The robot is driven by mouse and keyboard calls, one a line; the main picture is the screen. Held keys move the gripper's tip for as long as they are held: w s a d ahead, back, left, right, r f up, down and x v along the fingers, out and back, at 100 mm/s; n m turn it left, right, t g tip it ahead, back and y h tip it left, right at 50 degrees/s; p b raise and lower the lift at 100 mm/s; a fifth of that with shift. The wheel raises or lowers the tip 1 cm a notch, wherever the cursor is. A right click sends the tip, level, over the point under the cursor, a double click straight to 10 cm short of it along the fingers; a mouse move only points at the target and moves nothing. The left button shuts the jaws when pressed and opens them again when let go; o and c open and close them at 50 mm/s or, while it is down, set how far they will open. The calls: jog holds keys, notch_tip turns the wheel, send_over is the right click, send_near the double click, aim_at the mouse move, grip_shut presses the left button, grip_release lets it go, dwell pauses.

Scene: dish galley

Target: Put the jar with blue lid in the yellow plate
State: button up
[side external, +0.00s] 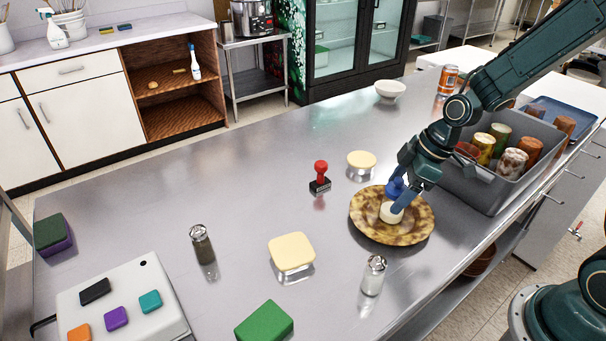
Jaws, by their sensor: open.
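The brownish-yellow mottled plate (420,228) lies on the steel counter, right of centre. My gripper (397,202) is low over the plate, pointing down, with its jaws open. A short cream-coloured round piece (391,213) shows in the plate, right at the fingertips. A deep blue patch (396,187) shows just behind it, partly covered by my gripper; I cannot tell for sure whether this is the jar's blue lid or a finger. No other jar with a blue lid is visible.
Cream-lidded containers (292,251) (361,160), a red-handled stamp (320,178), shakers (202,245) (373,275) and a green block (264,322) stand around. A grey bin (487,195) holding several cans is right of the plate. The counter's middle left is clear.

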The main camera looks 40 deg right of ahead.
jog(key=v, duration=1.1)
jog(key=shift+r, duration=0.2)
jog(key=shift+s, duration=0.15)
jog(key=s+a+r+m+t+h, duration=0.1)
jog(key=s+r+m, duration=0.2)
jog(key=s, duration=0.5)
jog(key=s+a+r+m+t+h, duration=0.1)
jog(key=s+r+m+h, duration=0.1)
jog(key=s+r+m, duration=0.2)
jog(key=s+m, duration=0.2)
jog(key=s, duration=0.2)
jog(key=shift+r+t, duration=0.3)
jog(key=shift+r, duration=0.05)
